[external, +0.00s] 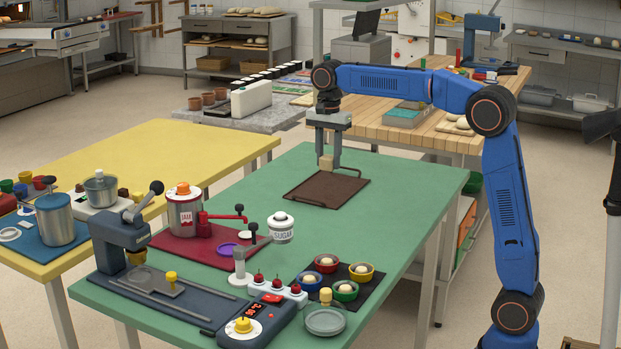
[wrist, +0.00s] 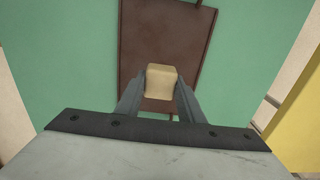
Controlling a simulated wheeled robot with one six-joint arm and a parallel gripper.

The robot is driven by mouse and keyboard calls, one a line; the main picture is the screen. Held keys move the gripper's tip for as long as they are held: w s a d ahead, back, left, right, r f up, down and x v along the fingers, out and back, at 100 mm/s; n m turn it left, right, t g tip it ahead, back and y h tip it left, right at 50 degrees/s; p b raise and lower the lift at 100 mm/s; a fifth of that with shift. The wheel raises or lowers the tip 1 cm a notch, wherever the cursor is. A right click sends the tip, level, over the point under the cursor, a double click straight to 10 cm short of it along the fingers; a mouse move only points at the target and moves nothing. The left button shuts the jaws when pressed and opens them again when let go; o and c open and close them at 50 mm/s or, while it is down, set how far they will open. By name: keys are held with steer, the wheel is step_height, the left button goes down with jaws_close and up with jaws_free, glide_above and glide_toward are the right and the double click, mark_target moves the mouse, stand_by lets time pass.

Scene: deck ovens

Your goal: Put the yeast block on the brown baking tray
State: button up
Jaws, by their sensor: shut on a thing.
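The yeast block (wrist: 161,80) is a small pale tan block, held between the two fingers of my gripper (wrist: 159,90) in the wrist view. In the external view my gripper (external: 327,162) points down over the far part of the green table, with the block (external: 326,163) at its fingertips. The brown baking tray (external: 325,190) lies flat on the green table, directly below and around the gripper. It also shows behind the block in the wrist view (wrist: 188,27). I cannot tell whether the block touches the tray.
The tray is bare apart from the gripper over it. The green table (external: 400,190) is clear around it. A sugar jar (external: 281,227), a jam pot (external: 185,212) and several coloured bowls (external: 345,290) stand nearer the front. A yellow table (external: 150,150) stands to the left.

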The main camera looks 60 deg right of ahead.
mark_target(328, 188)
steer(key=shift+f, duration=3)
steer(key=shift+f, duration=0.1)
steer(key=o, duration=1.1)
step_height(328, 188, up, 12)
steer(key=shift+r, duration=0.1)
steer(key=shift+s, duration=0.1)
